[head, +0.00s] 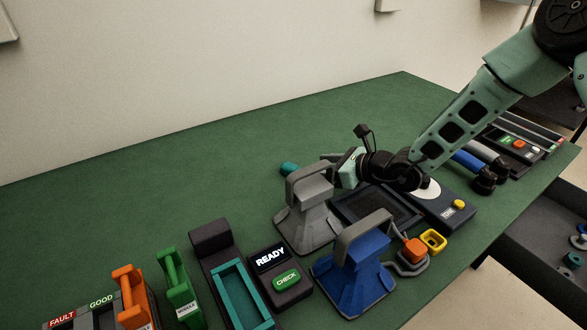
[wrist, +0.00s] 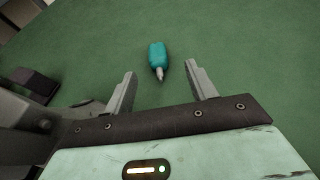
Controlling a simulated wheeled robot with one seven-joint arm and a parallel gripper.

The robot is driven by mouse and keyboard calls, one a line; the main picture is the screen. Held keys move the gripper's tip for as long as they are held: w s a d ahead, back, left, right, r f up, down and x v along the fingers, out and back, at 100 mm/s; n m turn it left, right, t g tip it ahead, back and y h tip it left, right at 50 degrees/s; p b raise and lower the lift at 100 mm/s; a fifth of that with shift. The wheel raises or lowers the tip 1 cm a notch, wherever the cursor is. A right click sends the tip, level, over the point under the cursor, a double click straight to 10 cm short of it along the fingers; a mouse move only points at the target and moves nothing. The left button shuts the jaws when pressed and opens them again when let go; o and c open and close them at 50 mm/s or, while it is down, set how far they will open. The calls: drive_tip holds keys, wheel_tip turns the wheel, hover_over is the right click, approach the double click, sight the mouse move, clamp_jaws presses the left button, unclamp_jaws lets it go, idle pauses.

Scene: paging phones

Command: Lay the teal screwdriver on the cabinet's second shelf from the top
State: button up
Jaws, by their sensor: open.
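The teal screwdriver (wrist: 157,55) lies on the green table top, seen ahead of my gripper in the wrist view. Its thick teal handle points away and its short metal end points toward my gripper (wrist: 161,72). The fingers are apart and nothing is held between them; the metal end reaches about the gap between the fingertips. In the head view only a teal bit of the screwdriver (head: 288,169) shows behind a grey handled stand. There my gripper (head: 335,165) is low behind that stand, its fingers mostly hidden. I cannot make out the cabinet or its shelves.
A grey handled stand (head: 308,222) and a blue one (head: 352,280) stand close by my gripper. The table's back left (head: 150,190) is clear.

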sight(293, 166)
drive_tip(key=x, duration=0.4)
drive_tip(key=shift+a, duration=0.1)
drive_tip(key=shift+s+p+x, duration=0.15)
drive_tip(key=shift+p+x, duration=0.25)
drive_tip(key=shift+x, duration=1.1)
drive_tip(key=shift+s+p+x, duration=0.15)
drive_tip(key=shift+p+x, duration=0.25)
drive_tip(key=shift+x, duration=1.05)
drive_tip(key=shift+a+f, duration=0.1)
drive_tip(key=c, duration=1.2)
drive_tip(key=shift+o, duration=0.2)
